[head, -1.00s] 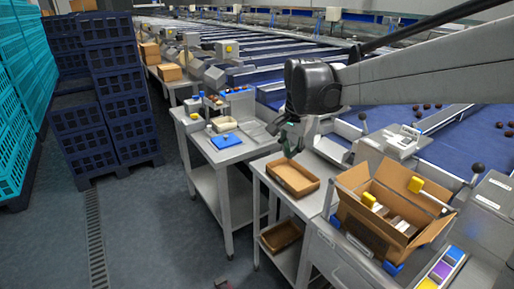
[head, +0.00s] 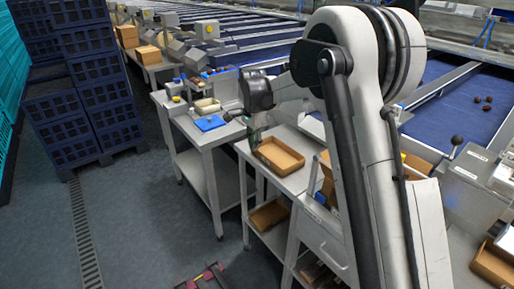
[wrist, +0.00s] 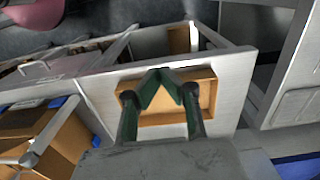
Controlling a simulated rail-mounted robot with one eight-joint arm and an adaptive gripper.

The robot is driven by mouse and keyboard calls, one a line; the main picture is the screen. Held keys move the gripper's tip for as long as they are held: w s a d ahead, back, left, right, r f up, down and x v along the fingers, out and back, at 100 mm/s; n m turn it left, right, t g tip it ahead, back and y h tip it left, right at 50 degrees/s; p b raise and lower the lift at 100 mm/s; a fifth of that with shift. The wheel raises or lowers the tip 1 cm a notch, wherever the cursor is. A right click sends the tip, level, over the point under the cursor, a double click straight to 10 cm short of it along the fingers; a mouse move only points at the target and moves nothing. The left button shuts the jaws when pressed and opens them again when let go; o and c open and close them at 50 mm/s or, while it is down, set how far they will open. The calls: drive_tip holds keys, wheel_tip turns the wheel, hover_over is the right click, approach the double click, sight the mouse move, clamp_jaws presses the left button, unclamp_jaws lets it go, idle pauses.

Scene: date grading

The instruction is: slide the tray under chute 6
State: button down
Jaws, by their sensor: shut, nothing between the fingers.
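A shallow brown cardboard tray (head: 279,155) lies on a steel side table beside the sorting line. It looks empty. My gripper (head: 253,133) points down at the tray's far left end, partly hidden behind the wrist. In the wrist view, the gripper (wrist: 161,74) has its two dark green fingers meeting at the tips, with nothing between them. The fingers cross in front of the tray (wrist: 162,110), which hides part of its rim. I cannot tell whether they touch it. No chute number can be read, so chute 6 cannot be picked out.
A second brown tray (head: 269,214) sits on the table's lower shelf. A neighbouring steel table (head: 214,139) holds a blue item (head: 210,122) and small containers. Dark blue crates (head: 92,95) stand stacked at left. The grey floor between is mostly clear. My arm hides much of the right side.

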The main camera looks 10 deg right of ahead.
sight(262, 165)
drive_tip(key=d+f, duration=0.1)
drive_tip(key=f, duration=0.1)
drive_tip(key=w+d+f, duration=0.1)
drive_tip(key=f, duration=0.5)
drive_tip(key=shift+w+d+f+p, duration=0.1)
drive_tip(key=shift+w+d+p, duration=0.1)
drive_tip(key=shift+d+p, duration=0.15)
drive_tip(key=shift+w+d, duration=0.2)
drive_tip(key=shift+d, duration=0.25)
